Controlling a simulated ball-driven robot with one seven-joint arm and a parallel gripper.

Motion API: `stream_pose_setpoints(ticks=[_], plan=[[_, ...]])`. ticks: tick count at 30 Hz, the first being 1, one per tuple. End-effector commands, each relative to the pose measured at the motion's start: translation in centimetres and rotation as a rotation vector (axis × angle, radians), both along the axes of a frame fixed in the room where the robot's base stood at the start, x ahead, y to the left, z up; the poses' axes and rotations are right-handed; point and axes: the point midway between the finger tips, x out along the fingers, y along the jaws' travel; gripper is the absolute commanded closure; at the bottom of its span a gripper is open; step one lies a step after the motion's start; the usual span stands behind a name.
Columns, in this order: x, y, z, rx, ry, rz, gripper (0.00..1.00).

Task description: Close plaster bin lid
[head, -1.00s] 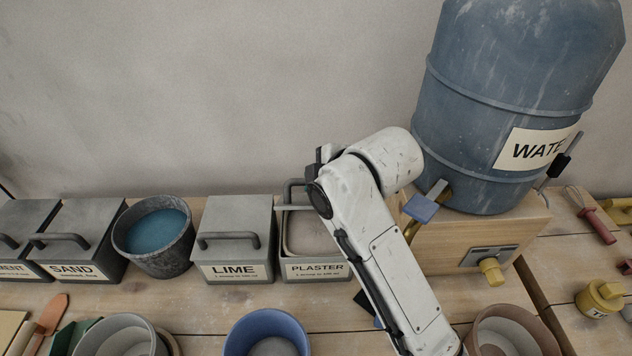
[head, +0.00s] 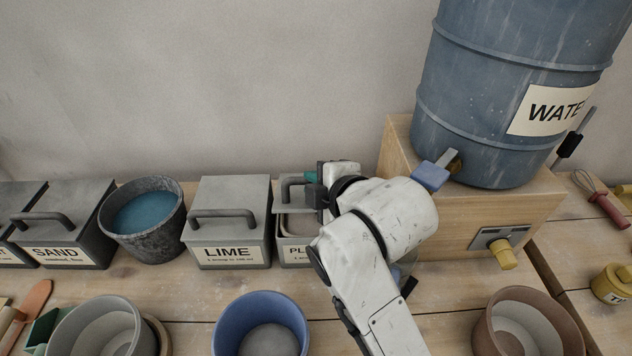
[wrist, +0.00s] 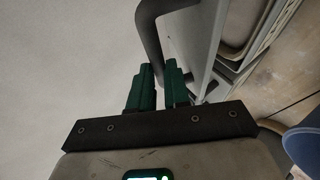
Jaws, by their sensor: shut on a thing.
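The grey plaster bin (head: 294,254) stands right of the lime bin, partly hidden by my arm. Its lid (wrist: 198,32) is raised and tilted at the back, and a pale inside shows below it in the head view. The lid's dark bar handle (head: 291,187) also shows in the wrist view (wrist: 150,28). My gripper (wrist: 157,78) has green fingers, shut on this handle with the bar running between them. In the head view only a bit of green finger (head: 311,176) shows; the arm hides the rest.
The lime bin (head: 229,225) sits close on the left, with a dark bucket of blue liquid (head: 146,212) beyond. The water barrel (head: 500,100) on its wooden stand (head: 480,217) is close on the right. A blue bowl (head: 262,322) stands in front.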

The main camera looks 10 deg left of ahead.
Motion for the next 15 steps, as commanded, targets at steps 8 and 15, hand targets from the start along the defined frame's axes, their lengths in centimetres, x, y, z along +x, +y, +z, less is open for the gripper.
stream_pose_setpoints(ticks=[8, 15], plan=[[0.08, -0.05, -0.21, -0.002, 0.004, -0.002, 0.67], [0.04, -0.02, -0.11, -0.002, 0.003, -0.001, 0.58]])
